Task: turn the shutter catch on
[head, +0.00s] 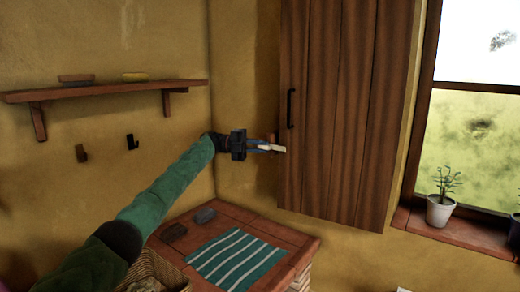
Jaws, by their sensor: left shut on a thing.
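The wooden shutter (345,110) is a tall brown plank panel on the wall beside the window, with a black bar handle (290,108) near its left edge. My left gripper (272,147) is at the shutter's left edge, below the handle, its fingers pointing right. It is shut on the shutter catch (271,137), a small brown piece at the wall that the fingers largely hide. I cannot tell which way the catch is turned. My right gripper is not in view.
Below my left arm is a brick counter (290,236) with a striped green cloth (236,259), two small dark blocks and a wicker basket (165,270). A wall shelf (110,91) and hooks are at left. A potted plant (440,211) stands on the right sill.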

